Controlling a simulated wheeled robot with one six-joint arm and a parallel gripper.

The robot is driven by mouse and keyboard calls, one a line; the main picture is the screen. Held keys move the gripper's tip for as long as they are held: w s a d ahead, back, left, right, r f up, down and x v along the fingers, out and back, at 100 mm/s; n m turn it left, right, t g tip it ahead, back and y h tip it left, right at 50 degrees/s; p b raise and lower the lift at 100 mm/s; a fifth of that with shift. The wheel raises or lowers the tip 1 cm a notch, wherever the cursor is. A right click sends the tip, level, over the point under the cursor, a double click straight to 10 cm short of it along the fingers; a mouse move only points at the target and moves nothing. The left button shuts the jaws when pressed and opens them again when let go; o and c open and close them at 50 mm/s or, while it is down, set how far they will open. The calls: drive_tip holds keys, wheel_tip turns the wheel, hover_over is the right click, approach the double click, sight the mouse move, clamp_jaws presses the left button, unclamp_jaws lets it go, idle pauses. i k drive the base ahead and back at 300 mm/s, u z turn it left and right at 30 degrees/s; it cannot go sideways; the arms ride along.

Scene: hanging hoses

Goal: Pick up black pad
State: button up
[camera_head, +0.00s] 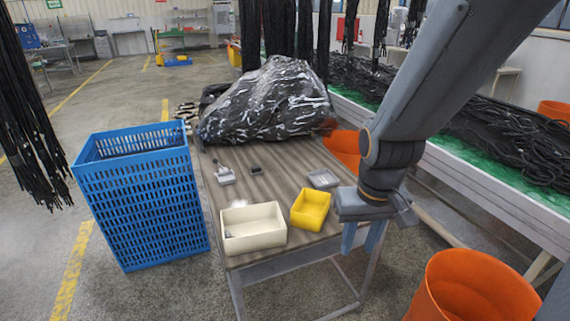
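A small black pad (256,170) lies flat on the striped wooden table (228,189), toward the back, in the head view. My gripper (363,238) points down at the table's right front edge, to the right of and nearer than the pad. Its two light-blue fingers look apart, with nothing seen between them. The pad is in plain view and clear of the gripper.
A small grey device (225,177) is left of the pad, and a grey tray (323,179) is to its right. A cream bin (253,240) and a yellow bin (311,222) stand in front. A large black wrapped bundle (268,103) lies behind. A blue crate (143,205) is left.

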sight(255, 170)
drive_tip(key=u, duration=0.05)
drive_tip(key=i, duration=1)
drive_tip(key=u, duration=0.55)
